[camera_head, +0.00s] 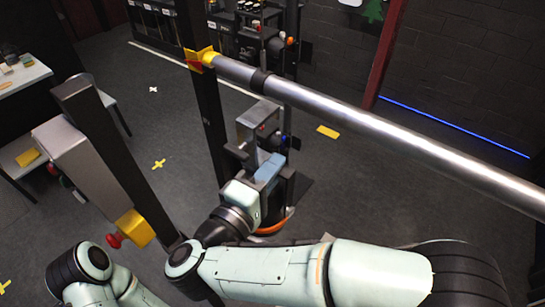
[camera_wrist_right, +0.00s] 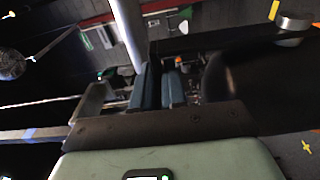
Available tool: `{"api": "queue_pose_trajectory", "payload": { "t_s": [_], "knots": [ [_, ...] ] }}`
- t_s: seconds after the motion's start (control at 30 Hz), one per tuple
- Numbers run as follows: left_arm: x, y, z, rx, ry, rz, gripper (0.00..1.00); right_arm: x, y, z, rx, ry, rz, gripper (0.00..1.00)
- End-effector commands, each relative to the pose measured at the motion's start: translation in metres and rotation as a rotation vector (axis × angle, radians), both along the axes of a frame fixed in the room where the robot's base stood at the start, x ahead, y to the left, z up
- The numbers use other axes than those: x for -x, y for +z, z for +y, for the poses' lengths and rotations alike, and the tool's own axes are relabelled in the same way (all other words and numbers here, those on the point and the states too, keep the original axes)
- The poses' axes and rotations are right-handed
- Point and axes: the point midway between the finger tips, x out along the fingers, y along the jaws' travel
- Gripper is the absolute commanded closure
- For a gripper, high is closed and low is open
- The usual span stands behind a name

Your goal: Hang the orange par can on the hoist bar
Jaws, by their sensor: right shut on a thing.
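The hoist bar (camera_head: 390,135) is a thick silver tube running from a yellow end fitting at upper left down to the right edge; it also shows in the right wrist view (camera_wrist_right: 128,32). My right gripper (camera_head: 268,172) is below and in front of the bar, shut on the par can's fitting. The orange par can (camera_head: 273,228) hangs mostly hidden under the gripper; only an orange rim and dark parts show. A grey hook-like bracket (camera_head: 258,116) rises above the gripper, close to the bar's line of sight; contact cannot be told. My left gripper is out of view.
A dark post with a grey box (camera_head: 78,143) and a yellow box with a red button (camera_head: 130,230) stand at left. A white table (camera_head: 20,82) is farther left. Black shelving stands behind. Dark floor with yellow tape marks is open between.

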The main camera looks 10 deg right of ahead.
Motion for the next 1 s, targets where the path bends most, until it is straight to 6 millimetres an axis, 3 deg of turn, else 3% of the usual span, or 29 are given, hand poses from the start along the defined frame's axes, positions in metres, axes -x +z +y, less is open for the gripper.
{"api": "queue_pose_trajectory", "payload": {
  "t_s": [0.1, 0.3, 1.0],
  "knots": [
    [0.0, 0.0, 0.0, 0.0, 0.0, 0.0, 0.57, 0.015, 0.006, 0.004, -0.002, -0.005, -0.01, 1.0],
    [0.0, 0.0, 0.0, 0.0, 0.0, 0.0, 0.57, 0.022, 0.006, 0.004, -0.001, -0.011, -0.009, 1.0],
    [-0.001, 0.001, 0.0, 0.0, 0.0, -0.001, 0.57, -0.006, 0.007, -0.029, -0.002, -0.011, -0.011, 1.0]
  ]
}}
